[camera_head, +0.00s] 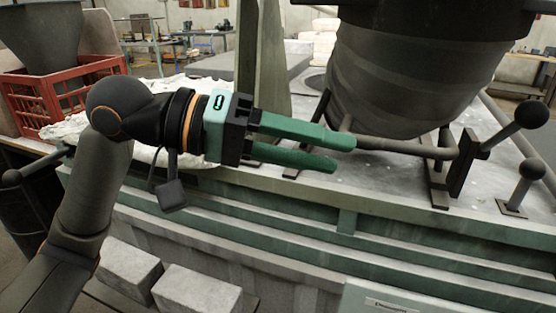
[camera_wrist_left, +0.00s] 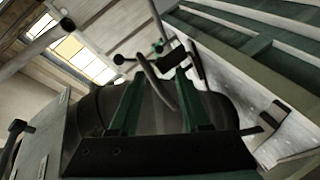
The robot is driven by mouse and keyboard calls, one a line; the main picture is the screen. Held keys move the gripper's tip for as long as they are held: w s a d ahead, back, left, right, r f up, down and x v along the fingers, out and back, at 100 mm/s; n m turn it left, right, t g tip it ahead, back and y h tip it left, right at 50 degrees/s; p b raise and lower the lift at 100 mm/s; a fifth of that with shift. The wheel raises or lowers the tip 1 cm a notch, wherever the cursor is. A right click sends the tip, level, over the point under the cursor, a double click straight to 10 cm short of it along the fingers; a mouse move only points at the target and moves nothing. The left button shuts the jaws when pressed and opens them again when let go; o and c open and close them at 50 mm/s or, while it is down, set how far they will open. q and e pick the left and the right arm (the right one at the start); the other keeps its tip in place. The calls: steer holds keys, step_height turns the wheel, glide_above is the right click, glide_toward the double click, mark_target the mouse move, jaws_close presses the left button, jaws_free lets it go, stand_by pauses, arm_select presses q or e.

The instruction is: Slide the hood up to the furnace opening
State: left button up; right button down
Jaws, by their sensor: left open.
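A large dark tapered vessel (camera_head: 400,75), possibly the hood, stands on the pale bench top at the upper right in the head view. A horizontal bar (camera_head: 405,147) runs in front of its lower end. My left gripper (camera_head: 345,153) is open, with its two green fingers pointing right. The upper fingertip overlaps the bar's left end in the picture; contact cannot be told. In the left wrist view a curved grey bar (camera_wrist_left: 158,88) shows between the spread fingers, with a dark rounded body behind. I cannot make out the furnace opening. My right gripper is out of view.
Levers with dark ball ends (camera_head: 531,114) stand at the right. A red crate (camera_head: 60,98) with a dark funnel-shaped thing is at the left. A pale crumpled cloth (camera_head: 140,148) lies behind my left arm. Grey blocks (camera_head: 195,293) sit below the green bench edge.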

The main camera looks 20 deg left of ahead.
arm_select(q)
steer(key=a, duration=0.1)
steer(key=s+a+b, duration=0.1)
steer(key=a+f, duration=0.1)
steer(key=a, duration=0.1)
steer(key=shift+s+a+b, duration=0.1)
steer(key=shift+s+b, duration=0.15)
steer(key=shift+b, duration=0.1)
stand_by(0.5)
